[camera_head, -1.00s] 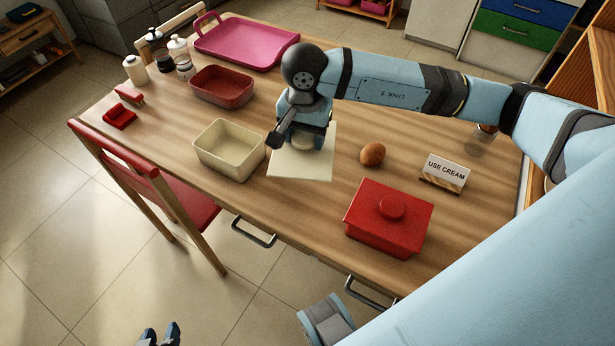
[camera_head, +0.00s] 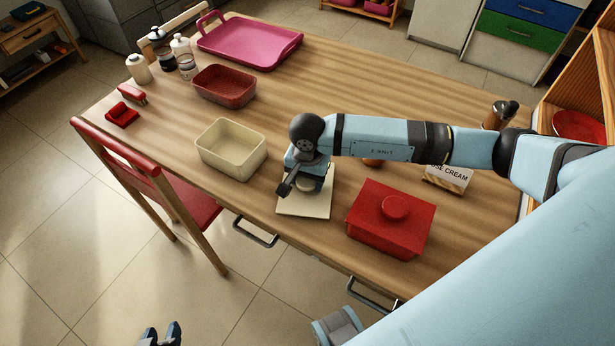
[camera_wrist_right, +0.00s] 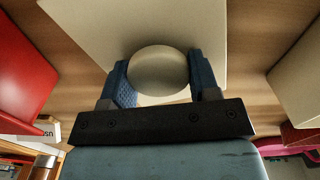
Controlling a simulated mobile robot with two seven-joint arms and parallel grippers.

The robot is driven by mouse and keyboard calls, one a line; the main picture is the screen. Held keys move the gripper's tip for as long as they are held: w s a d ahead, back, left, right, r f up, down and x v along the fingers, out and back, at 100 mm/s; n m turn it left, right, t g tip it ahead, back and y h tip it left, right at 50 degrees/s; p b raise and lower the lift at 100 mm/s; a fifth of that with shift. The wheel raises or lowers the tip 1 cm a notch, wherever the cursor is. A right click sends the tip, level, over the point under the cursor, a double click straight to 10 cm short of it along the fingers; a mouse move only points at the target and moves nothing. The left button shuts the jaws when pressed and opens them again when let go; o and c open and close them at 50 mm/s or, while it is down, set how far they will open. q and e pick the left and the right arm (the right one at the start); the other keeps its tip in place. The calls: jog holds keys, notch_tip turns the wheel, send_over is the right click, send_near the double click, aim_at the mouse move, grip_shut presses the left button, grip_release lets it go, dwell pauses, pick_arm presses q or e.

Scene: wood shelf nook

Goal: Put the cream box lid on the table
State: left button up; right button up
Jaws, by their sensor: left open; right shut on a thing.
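The cream box lid (camera_head: 309,211) is a flat square plate with a round knob. My right gripper (camera_head: 308,184) is shut on the knob from above, and the wrist view shows the knob (camera_wrist_right: 158,70) between its fingers. The lid is level, at or just above the table, between the open cream box (camera_head: 236,165) and the lidded red box (camera_head: 385,236). I cannot tell whether its underside touches the wood. My left gripper (camera_head: 161,336) is open and empty at the bottom edge of the head view, away from the table.
The wooden table (camera_head: 380,97) is clear in its far middle. The cream sign (camera_head: 447,180) and a brown roll (camera_head: 373,162) are partly hidden by my right arm. A dark red bin (camera_head: 225,92) and pink tray (camera_head: 260,52) stand further back. A red chair (camera_head: 185,204) is at the front-left edge.

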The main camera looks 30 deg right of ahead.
jog(key=shift+f, duration=0.2)
jog(key=o, duration=0.9)
jog(key=shift+r, duration=0.1)
notch_tip(320, 180, up, 12)
jog(key=shift+r, duration=0.2)
jog(key=shift+a, duration=0.1)
